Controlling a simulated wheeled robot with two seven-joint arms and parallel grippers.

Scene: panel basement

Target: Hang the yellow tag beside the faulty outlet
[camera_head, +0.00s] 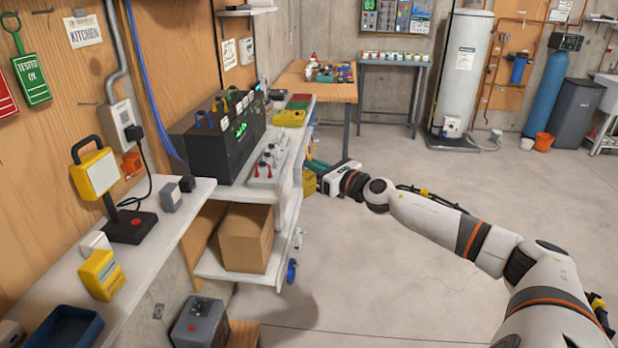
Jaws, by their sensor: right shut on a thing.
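My right gripper (324,174) reaches in from the right and is beside the end of the white bench, in open air. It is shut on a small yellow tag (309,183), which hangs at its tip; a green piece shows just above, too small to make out. An outlet box (122,114) is on the wooden wall at left, with a black plug and cord in it. Another outlet box (246,51) is farther back. No fault mark is legible on either. The gripper is well away from both. My left gripper is not in view.
A green tag (31,79) and a red tag (5,97) hang on the left wall near bare pegs. A yellow work lamp (97,172) stands on the white shelf.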

